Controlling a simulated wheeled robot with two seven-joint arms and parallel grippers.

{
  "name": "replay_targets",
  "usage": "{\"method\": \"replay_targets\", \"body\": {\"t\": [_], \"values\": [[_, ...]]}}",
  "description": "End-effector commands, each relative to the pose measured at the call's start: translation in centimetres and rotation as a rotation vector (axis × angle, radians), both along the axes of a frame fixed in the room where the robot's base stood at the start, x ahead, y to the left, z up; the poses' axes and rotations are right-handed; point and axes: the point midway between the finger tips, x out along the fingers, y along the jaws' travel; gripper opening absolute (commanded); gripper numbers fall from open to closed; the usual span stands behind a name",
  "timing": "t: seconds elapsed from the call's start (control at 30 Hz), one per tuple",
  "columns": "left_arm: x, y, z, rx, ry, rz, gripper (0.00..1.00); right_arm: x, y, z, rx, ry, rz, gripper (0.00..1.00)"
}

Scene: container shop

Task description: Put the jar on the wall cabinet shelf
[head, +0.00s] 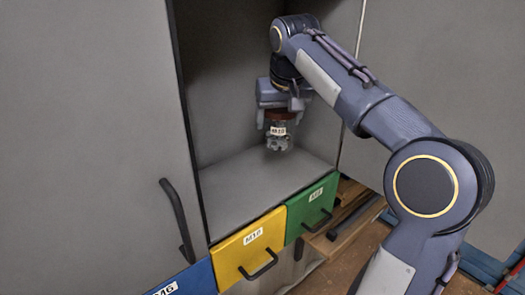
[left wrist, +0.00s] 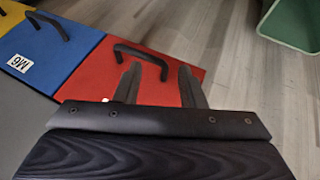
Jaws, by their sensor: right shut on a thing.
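The jar (head: 278,141) is clear with a dark red lid, a white label and grey metal pieces inside. In the head view it is upright inside the open wall cabinet. My right gripper (head: 278,114) is shut on its lid from above. The cabinet shelf (head: 245,188) is a bare grey board below and in front of the jar. I cannot tell whether the jar's bottom touches the shelf. My left gripper (left wrist: 160,86) shows only in the left wrist view, with fingers apart and empty, over a red drawer front (left wrist: 150,72).
Below the shelf are yellow (head: 246,250), green (head: 312,207) and blue (head: 190,280) drawer fronts with black handles. A closed grey door (head: 90,130) with a handle stands left of the opening. A green bin (left wrist: 292,25) is on the floor.

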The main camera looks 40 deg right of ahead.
Motion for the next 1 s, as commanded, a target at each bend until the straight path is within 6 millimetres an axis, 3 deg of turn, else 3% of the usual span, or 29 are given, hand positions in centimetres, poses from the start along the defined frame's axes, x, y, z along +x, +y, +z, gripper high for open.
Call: {"method": "replay_targets", "body": {"t": [0.1,0.5,0.93,0.97,1.0], "values": [[0.0,0.0,-0.4,0.0,0.0,0.0,0.36,-0.1,0.0,-2.0,0.0,0.0,-0.001,0.2],[0.0,0.0,-0.6,0.0,0.0,0.0,0.36,-0.1,-0.1,-6.5,-0.001,-0.001,-0.002,0.2],[0.0,0.0,-0.9,0.0,0.0,0.0,0.36,0.0,0.0,-7.3,0.0,-0.002,-0.001,0.2],[0.0,0.0,-0.8,0.0,0.0,0.0,0.36,0.0,0.0,-7.3,0.0,0.0,0.0,0.73],[0.0,0.0,-0.7,0.0,0.0,0.0,0.36,0.0,0.0,-7.2,0.0,0.0,0.0,0.78]]}}
